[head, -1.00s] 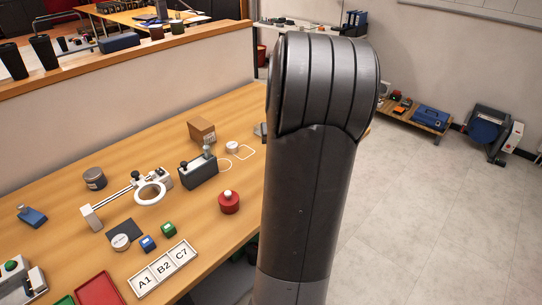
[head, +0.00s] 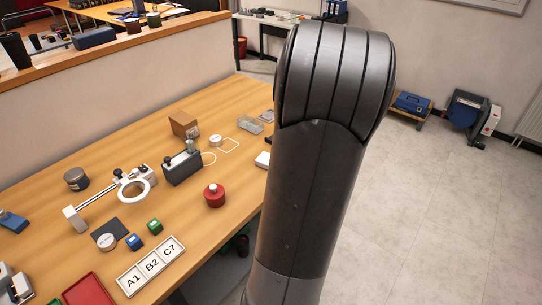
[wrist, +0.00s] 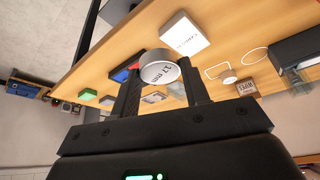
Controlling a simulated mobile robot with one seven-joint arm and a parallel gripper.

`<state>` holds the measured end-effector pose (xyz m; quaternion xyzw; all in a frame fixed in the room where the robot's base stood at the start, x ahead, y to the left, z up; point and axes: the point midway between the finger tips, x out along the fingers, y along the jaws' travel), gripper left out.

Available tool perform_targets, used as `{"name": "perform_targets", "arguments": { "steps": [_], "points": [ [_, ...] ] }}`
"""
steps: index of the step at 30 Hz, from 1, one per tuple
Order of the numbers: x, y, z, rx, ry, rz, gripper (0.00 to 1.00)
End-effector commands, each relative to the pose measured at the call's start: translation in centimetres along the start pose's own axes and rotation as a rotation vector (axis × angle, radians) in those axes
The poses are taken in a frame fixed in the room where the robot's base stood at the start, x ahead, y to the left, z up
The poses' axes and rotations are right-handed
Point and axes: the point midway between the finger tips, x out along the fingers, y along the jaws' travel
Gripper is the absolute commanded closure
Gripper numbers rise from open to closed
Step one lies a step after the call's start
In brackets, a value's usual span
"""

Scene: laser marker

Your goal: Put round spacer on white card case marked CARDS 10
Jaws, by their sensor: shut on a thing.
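The round spacer (wrist: 159,72), a pale disc with a dark rim marked "11 mm", is between the fingers of my gripper (wrist: 161,80) in the wrist view. The gripper is shut on it and holds it above the wooden table. The white card case (wrist: 184,34) lies on the table just beyond the spacer, a little to the right, apart from it. Its printed label is small and hard to read. In the head view a white block, seemingly the case (head: 262,159), shows at the left edge of my arm. My gripper is hidden there behind the arm.
In the head view a red round container (head: 214,196), a ring magnifier (head: 134,190) and a label tray (head: 151,265) share the table (head: 205,245).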

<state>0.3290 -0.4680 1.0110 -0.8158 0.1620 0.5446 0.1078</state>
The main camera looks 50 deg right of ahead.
Motion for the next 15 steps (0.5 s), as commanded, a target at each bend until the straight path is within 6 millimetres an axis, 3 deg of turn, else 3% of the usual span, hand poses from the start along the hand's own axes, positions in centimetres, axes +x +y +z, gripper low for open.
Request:
{"name": "perform_targets", "arguments": {
  "steps": [3, 9, 15],
  "points": [
    [2.7, -1.8, -1.6, -0.003, -0.002, -0.005, 0.82],
    [6.1, -4.0, -3.7, -0.003, -0.001, -0.004, 0.82],
    [7.4, -4.7, -4.5, 0.001, 0.0, 0.0, 0.82]
  ]
}}
